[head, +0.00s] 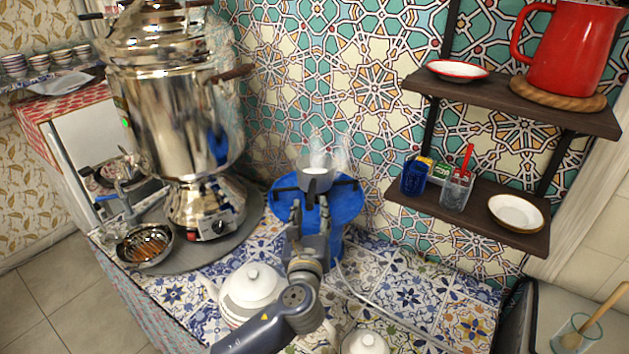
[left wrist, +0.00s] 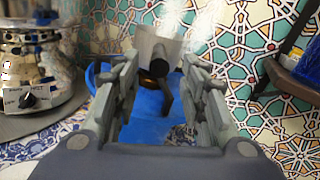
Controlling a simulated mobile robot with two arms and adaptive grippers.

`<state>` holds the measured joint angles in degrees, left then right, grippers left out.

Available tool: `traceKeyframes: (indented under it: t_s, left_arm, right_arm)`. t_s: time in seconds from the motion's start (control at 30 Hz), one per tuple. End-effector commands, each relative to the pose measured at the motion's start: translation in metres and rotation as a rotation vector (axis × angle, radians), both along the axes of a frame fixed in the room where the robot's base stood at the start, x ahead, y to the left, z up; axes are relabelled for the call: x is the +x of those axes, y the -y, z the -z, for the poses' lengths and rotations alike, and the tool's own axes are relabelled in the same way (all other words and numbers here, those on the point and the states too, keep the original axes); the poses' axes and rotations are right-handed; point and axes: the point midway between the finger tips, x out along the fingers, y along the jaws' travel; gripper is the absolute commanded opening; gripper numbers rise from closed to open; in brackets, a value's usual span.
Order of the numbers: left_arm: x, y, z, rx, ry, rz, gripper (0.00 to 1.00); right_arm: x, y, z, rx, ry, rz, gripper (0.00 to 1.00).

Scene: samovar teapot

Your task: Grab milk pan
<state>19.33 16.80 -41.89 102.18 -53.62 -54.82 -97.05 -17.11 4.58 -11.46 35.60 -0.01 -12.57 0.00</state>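The small grey milk pan (head: 317,182) stands on the blue burner (head: 347,207) near the tiled wall, with steam rising from it. In the left wrist view the pan (left wrist: 150,47) is straight ahead, its dark handle (left wrist: 162,88) pointing toward me. My left gripper (head: 311,205) is in front of the pan. In the left wrist view its fingers (left wrist: 160,75) are apart on either side of the handle, with no clear contact. My right gripper is in neither view.
A large metal samovar (head: 175,105) stands left of the burner. White teapots (head: 252,287) (head: 365,343) sit on the tiled counter below. Wall shelves (head: 520,102) at right hold a red jug (head: 575,50) and dishes. A pale hose (head: 385,315) crosses the counter.

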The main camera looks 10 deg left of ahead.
Motion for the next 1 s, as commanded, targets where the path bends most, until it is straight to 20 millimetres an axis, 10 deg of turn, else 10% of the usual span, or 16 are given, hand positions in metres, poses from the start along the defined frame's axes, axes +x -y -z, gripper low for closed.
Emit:
traceKeyframes:
  t_s: [0.6,1.0]
  left_arm:
    - [0.063,-0.012,-0.006,-0.004,-0.003,-0.001,0.39]
    - [0.071,-0.013,-0.005,-0.006,-0.002,0.0,0.32]
  right_arm:
    - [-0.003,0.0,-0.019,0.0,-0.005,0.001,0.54]
    - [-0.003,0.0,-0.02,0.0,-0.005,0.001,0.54]
